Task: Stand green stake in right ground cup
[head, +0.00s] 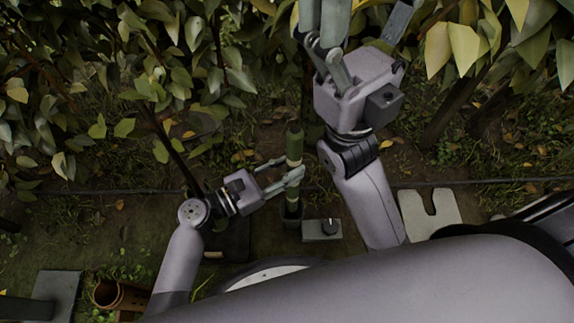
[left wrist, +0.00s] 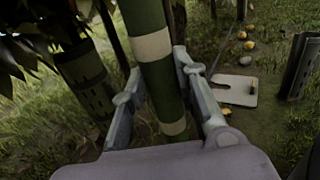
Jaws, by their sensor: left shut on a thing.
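The green stake (head: 294,145) with pale bands stands roughly upright in the head view. My left gripper (head: 294,178) is shut around it below the middle. In the left wrist view the stake (left wrist: 160,85) passes between both fingers. Its lower end meets a dark cup (head: 291,213) on the ground in the head view; whether it is seated inside or just in front of it, I cannot tell. My right gripper (head: 358,22) is at the top of the head view, fingers apart and nothing seen between them, tips partly cut off.
A small pale plate with a dark knob (head: 322,230) lies right of the cup. A notched pale plate (head: 412,222) lies farther right. Leafy branches (head: 170,60) fill the back. A terracotta pot (head: 106,293) sits at lower left. A dark slotted cylinder (left wrist: 85,82) shows in the left wrist view.

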